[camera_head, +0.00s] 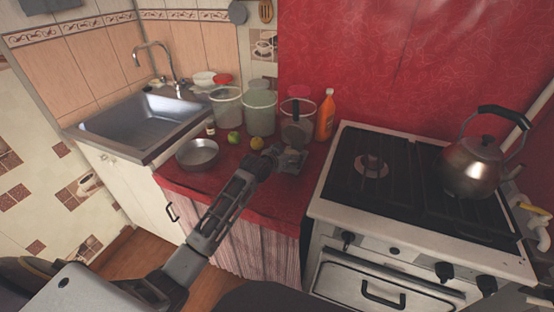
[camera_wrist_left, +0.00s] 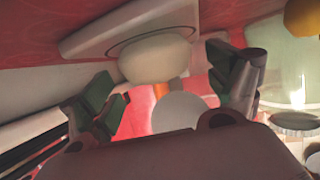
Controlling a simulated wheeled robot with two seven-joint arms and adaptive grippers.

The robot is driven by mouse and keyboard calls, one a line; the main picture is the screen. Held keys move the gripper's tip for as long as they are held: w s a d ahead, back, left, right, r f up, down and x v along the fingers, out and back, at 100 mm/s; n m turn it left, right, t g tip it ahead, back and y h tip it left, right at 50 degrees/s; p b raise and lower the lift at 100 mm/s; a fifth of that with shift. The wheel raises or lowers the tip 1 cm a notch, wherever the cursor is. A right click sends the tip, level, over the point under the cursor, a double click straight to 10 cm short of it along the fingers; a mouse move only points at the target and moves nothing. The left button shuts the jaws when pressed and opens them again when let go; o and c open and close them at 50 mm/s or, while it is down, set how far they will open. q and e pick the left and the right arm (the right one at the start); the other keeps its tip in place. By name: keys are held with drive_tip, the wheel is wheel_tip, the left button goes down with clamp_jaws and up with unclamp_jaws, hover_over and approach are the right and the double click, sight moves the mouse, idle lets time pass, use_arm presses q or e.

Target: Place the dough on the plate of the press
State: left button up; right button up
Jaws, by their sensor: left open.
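The dough (camera_wrist_left: 158,60) is a pale rounded lump in the left wrist view, in front of the ringed plate of the press (camera_wrist_left: 90,38). It overlaps the ring; I cannot tell how firmly it rests there. My left gripper (camera_wrist_left: 170,92) is open, with one finger on either side of the dough and gaps between. In the head view my left gripper (camera_head: 286,158) is at the press, whose raised round grey upper part (camera_head: 297,132) stands behind it. The dough cannot be made out there. My right gripper is out of view.
The red counter (camera_head: 235,190) holds a metal pan (camera_head: 198,153), green fruit (camera_head: 233,137), yellow fruit (camera_head: 257,143), clear jars (camera_head: 259,113) and an orange bottle (camera_head: 326,116). The stove (camera_head: 345,205) with a kettle (camera_head: 474,168) is right; the sink (camera_head: 143,122) is left.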

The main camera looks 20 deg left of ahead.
use_arm(q)
drive_tip(key=shift+v, duration=0.9)
drive_tip(key=p+v, duration=0.1)
drive_tip(key=v, duration=0.5)
drive_tip(key=shift+v, duration=1.15)
drive_tip(key=shift+s+r, duration=0.1)
drive_tip(key=shift+s, duration=0.25)
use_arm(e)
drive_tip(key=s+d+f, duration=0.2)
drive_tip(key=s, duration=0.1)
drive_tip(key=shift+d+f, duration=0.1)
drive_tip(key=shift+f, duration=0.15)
use_arm(q)
drive_tip(key=shift+a, duration=0.1)
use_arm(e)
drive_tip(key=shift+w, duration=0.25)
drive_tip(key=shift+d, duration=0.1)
